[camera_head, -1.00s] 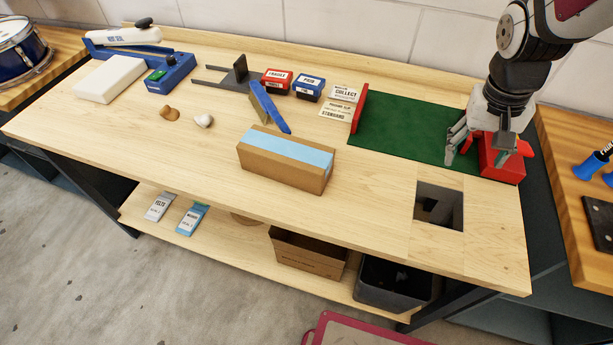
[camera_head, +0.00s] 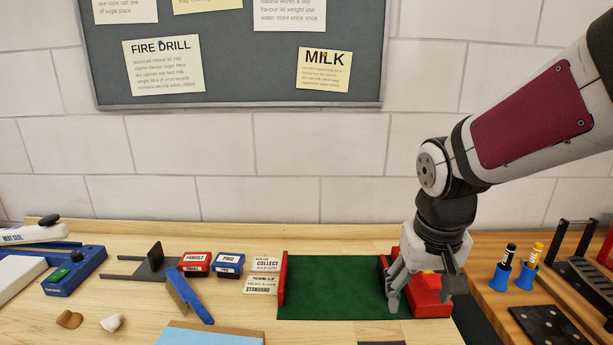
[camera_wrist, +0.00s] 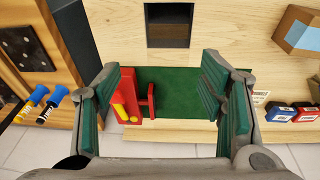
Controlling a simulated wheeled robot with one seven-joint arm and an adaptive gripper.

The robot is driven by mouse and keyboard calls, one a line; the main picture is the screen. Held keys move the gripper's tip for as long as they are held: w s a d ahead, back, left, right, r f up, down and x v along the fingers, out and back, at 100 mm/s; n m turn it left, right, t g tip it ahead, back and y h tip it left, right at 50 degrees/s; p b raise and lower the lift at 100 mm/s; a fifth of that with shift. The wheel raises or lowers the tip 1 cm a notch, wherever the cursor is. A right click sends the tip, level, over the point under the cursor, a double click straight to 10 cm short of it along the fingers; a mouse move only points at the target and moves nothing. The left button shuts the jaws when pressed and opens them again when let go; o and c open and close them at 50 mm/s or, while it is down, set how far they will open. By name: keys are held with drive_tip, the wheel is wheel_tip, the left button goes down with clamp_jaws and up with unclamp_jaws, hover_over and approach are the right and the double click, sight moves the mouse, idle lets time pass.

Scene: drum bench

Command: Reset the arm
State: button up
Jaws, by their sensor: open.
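My gripper (camera_head: 420,297) hangs at the right end of the bench, over the green mat (camera_head: 335,280) and close to a red block-like fixture (camera_head: 428,300) at the mat's right edge. In the wrist view my gripper (camera_wrist: 165,105) is open, its green-padded fingers wide apart with nothing held between them. The red fixture (camera_wrist: 125,95) with yellow parts shows between the fingers, nearer the left one. From the head view I cannot tell whether a finger touches it.
A brown box with blue tape (camera_head: 210,335) stands at the front. A square opening (camera_wrist: 168,30) is cut in the bench. Markers (camera_head: 508,256) stand on the right bench.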

drive_tip(key=s+r+t, duration=0.1)
drive_tip(key=s+r, duration=0.3)
drive_tip(key=s, duration=0.3)
drive_tip(key=s+d+r+t, duration=0.1)
drive_tip(key=s+r, duration=0.3)
drive_tip(key=s, duration=0.4)
drive_tip(key=shift+d+t+y, duration=0.2)
drive_tip(key=shift+t+y, duration=0.1)
drive_tip(key=shift+t, duration=0.3)
drive_tip(key=shift+w+r, duration=0.1)
